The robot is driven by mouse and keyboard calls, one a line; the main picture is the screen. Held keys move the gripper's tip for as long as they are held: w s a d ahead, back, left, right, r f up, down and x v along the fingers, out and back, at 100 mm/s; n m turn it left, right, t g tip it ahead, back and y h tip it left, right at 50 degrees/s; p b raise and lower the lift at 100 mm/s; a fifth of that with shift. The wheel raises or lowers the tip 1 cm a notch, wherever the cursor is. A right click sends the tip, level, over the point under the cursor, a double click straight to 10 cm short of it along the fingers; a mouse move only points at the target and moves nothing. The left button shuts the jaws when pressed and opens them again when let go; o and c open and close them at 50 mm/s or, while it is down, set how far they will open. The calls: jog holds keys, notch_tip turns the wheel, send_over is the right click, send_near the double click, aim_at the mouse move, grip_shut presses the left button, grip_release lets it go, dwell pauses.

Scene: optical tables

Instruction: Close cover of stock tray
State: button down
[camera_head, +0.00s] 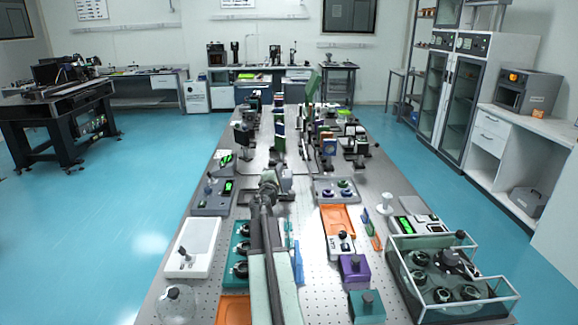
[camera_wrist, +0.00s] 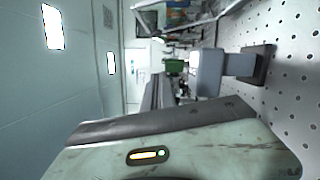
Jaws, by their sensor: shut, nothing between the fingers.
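The stock tray appears to be the green tray (camera_head: 418,303) at the front right of the optical table, with several dark round parts in it. Clear panels with pale edges (camera_head: 395,262) stand around it. A dark knob (camera_head: 460,235) shows at its back edge; I cannot tell how far the cover is open. My gripper (camera_head: 268,183) is at the far end of my arm, over the table's middle, left of the tray and apart from it. It is shut and empty. Its fingers are not clear in the wrist view, and the tray is not recognisable there.
A purple block (camera_head: 354,272) and a teal block (camera_head: 367,305) stand left of the tray. A device with a green display (camera_head: 408,226) and a white knob post (camera_head: 385,202) stand behind it. A white tray (camera_head: 191,247) is on the left. Tall optics fill the table's far half.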

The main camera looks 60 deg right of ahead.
jog(key=x, duration=0.9)
jog(key=shift+w+d, duration=0.15)
jog(key=s+d, duration=0.1)
jog(key=s+d+r+p, duration=0.1)
jog(key=s, duration=0.1)
jog(key=shift+s, duration=0.2)
